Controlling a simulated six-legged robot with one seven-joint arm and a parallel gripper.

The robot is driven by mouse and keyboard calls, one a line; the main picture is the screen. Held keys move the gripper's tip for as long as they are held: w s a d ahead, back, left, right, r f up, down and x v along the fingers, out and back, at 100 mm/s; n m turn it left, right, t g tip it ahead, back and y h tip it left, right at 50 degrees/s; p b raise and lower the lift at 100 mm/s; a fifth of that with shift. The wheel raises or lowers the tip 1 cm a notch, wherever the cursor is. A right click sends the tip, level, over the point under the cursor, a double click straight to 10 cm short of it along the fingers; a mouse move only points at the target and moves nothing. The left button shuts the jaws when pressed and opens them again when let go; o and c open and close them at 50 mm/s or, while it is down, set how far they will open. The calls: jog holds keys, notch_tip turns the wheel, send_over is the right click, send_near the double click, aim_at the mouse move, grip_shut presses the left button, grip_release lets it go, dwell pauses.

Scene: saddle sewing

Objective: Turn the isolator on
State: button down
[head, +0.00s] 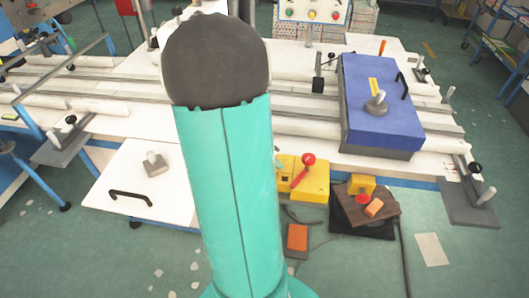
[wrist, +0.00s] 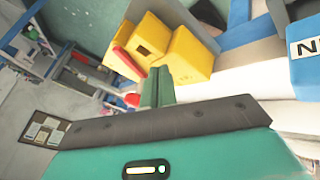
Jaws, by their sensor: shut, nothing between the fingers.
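The isolator looks to be the yellow box (head: 311,181) with a red lever (head: 300,176) in the head view, low at the bench front, right of my arm. The lever slants up and right to a round red knob (head: 308,159). The wrist view shows the yellow box (wrist: 186,57) and a red lever (wrist: 130,63) beyond my gripper (wrist: 158,85). My gripper is shut and empty, its green fingers pointing toward the box. A red round shape lies just left of the fingers; I cannot tell whether they touch it. My arm hides the gripper in the head view.
A blue case (head: 380,105) sits on the white bench at the right. A wooden board (head: 366,205) with a red button and orange block is right of the isolator. An orange box (head: 297,238) is below. A white panel (head: 135,195) with a black handle is at left.

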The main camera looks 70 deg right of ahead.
aim_at(296, 178)
jog(key=shift+s+a+f, duration=0.1)
jog(key=shift+s+a, duration=0.1)
jog(key=shift+s, duration=0.5)
jog(key=shift+s+a+f, duration=0.15)
jog(key=shift+s, duration=0.55)
jog(key=shift+s+a+f, duration=0.1)
jog(key=shift+s+a, duration=0.1)
jog(key=shift+s, duration=0.5)
jog(key=shift+s, duration=0.1)
